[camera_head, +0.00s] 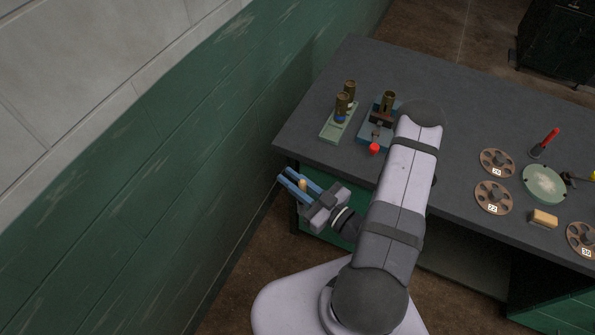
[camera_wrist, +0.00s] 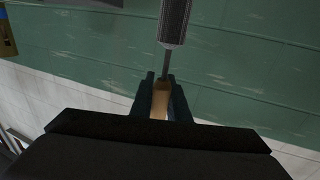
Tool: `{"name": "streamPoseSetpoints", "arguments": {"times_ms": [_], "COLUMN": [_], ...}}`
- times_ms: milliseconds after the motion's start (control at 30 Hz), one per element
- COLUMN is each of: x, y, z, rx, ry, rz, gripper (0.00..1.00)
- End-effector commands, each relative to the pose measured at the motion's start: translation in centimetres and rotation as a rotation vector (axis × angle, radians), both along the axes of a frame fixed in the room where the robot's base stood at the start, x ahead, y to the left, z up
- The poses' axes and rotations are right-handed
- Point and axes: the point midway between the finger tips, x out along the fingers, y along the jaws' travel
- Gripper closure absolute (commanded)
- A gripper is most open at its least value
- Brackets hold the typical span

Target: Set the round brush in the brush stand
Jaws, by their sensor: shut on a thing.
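My gripper (camera_head: 292,182) is off the bench's left front edge, over the floor near the green wall. In the wrist view my gripper (camera_wrist: 161,80) is shut on the round brush by its tan wooden handle (camera_wrist: 160,104). The brush's thin shank and grey cylindrical head (camera_wrist: 174,24) point away from the jaws, clear of anything. In the head view only the tan handle (camera_head: 302,185) shows clearly. I cannot tell for sure which item is the brush stand. A pale green rack (camera_head: 327,132) with brass cylinders stands at the bench's left end.
A blue fixture (camera_head: 367,138) with a brass cylinder and red knob (camera_head: 374,149) is beside the rack. The green wall (camera_head: 200,150) is close left.

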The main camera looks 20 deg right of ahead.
Motion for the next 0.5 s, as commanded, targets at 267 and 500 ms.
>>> {"name": "streamPoseSetpoints", "arguments": {"times_ms": [267, 500], "x": [0.0, 0.0], "y": [0.0, 0.0], "z": [7.1, 11.2], "rx": [0.000, 0.000], "ry": [0.000, 0.000], "rz": [0.000, 0.000], "gripper": [1.00, 1.00]}}
